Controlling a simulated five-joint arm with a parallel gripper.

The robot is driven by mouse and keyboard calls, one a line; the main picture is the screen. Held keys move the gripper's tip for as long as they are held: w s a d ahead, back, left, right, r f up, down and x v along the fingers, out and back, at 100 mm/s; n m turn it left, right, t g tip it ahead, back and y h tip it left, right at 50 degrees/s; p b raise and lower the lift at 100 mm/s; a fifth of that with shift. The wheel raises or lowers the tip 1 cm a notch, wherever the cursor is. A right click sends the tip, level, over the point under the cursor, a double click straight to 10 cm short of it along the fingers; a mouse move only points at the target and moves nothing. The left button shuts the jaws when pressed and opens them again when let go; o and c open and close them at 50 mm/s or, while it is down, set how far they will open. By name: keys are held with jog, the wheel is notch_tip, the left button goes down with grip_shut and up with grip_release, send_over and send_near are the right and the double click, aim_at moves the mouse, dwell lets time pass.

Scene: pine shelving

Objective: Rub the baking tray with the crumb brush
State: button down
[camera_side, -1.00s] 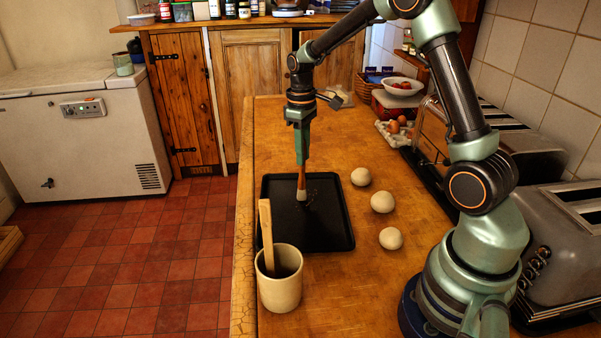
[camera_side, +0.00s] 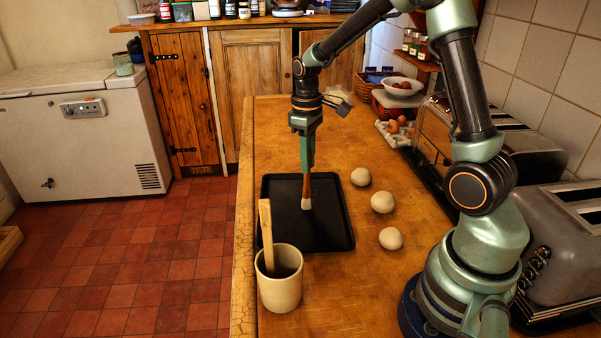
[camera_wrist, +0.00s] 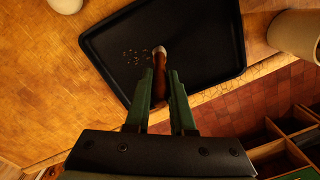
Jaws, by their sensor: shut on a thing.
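The black baking tray (camera_side: 328,232) lies flat on the wooden counter. It also fills the upper middle of the wrist view (camera_wrist: 208,30), where a patch of small crumbs (camera_wrist: 133,57) shows on it. My gripper (camera_side: 306,172) is shut on the crumb brush (camera_side: 306,197) above the tray. The brush has a brown handle and a pale tip pointing down, at or very near the tray's surface; I cannot tell if it touches. In the wrist view the brush (camera_wrist: 160,58) sits between my gripper's two fingers (camera_wrist: 160,98), its tip just right of the crumbs.
A cream crock (camera_side: 279,287) with a wooden utensil (camera_side: 266,232) stands at the tray's near left corner. Pale dough balls (camera_side: 383,202) lie along the tray's right side. Toasters (camera_side: 565,245) and an egg carton (camera_side: 392,135) stand farther right. The counter beyond the tray is clear.

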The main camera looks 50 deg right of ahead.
jog(key=shift+w+d, duration=2.9)
jog(key=shift+d, duration=0.75)
jog(key=shift+s+a, duration=4.05)
jog(key=shift+a, duration=0.15)
notch_tip(320, 180, up, 8)
jog(key=shift+d, duration=0.1)
